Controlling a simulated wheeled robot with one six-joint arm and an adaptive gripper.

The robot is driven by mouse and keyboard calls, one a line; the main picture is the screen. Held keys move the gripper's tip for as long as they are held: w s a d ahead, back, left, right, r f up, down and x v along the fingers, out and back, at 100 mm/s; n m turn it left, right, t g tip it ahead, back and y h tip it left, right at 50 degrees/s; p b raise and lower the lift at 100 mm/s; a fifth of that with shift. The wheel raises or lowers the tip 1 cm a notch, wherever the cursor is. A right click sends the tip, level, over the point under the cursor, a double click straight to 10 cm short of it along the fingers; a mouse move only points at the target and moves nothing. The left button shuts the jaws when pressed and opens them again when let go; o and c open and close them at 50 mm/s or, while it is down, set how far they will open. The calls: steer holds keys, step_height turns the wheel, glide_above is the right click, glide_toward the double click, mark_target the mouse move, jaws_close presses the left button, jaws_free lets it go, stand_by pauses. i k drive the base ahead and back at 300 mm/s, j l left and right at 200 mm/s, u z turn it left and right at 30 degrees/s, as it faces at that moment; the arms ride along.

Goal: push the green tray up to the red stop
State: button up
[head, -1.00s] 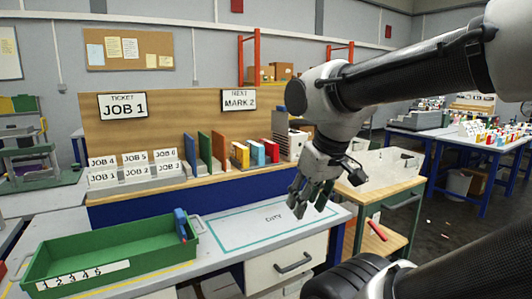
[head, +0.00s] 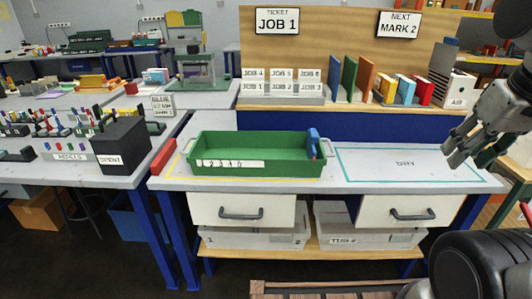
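The green tray (head: 250,172) sits on the grey bench top, inside a yellow outline, left of centre in the head view. It has a white strip numbered 1 to 5 on its front, and a blue object (head: 313,143) at its right end. The red stop (head: 164,157) is a red block at the bench's left edge. A gap of bare bench lies between it and the tray's left end. My gripper (head: 466,158) is at the right edge of the view, above the bench's right end, well apart from the tray. Its fingers look spread, with nothing seen between them.
A teal outline marked DUTY (head: 405,163) on the bench right of the tray is empty. Behind stand a ledge with job cards (head: 282,88) and coloured boards (head: 357,80). A side bench with a dark box (head: 120,146) stands at left. Drawers are below.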

mark_target(237, 154)
steer(key=i+l+u, duration=0.25)
steer(key=i+l, duration=0.55)
steer(key=i, duration=0.15)
